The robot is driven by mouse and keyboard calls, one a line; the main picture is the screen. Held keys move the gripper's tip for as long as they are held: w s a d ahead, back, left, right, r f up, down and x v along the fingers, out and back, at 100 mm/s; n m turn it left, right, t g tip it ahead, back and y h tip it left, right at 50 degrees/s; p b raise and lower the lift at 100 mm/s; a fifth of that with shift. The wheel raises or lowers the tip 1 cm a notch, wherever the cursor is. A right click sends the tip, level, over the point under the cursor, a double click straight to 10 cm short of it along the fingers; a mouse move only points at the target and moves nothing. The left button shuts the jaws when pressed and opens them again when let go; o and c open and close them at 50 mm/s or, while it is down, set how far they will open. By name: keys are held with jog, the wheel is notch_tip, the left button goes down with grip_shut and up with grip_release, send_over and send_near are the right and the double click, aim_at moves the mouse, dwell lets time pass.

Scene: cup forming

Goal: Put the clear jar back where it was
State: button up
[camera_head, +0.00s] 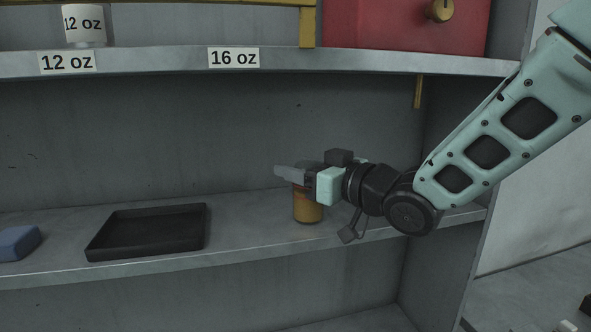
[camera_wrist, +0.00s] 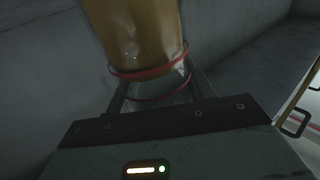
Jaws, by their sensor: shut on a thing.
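The clear jar (camera_head: 308,207) has amber-brown contents in its lower part. It is upright at the right part of the middle shelf (camera_head: 250,222). Its base is at or just above the shelf surface; I cannot tell if it touches. My gripper (camera_head: 294,173) reaches in from the right and is shut around the upper part of the jar. In the wrist view the jar (camera_wrist: 140,40) shows amber glass or contents, with a thin red ring near the fingers. The gripper's fingers hide part of its top.
A black tray (camera_head: 150,250) lies left of the jar, with bare shelf between. A blue block (camera_head: 18,243) is at the far left. The upper shelf carries labels, a white 12 oz cup (camera_head: 84,25) and a red box (camera_head: 405,25). The shelf's right wall is near my arm.

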jog(key=shift+s+d+r, duration=0.1)
jog(key=shift+d+r, duration=0.05)
jog(key=shift+f, duration=0.3)
jog(key=o, duration=1.1)
jog(key=shift+r, duration=0.1)
jog(key=shift+o, duration=0.2)
jog(key=shift+r, duration=0.1)
jog(key=b+v, duration=0.3)
jog(key=v, duration=0.8)
jog(key=shift+s+d+b, duration=0.3)
jog(key=shift+b, duration=0.1)
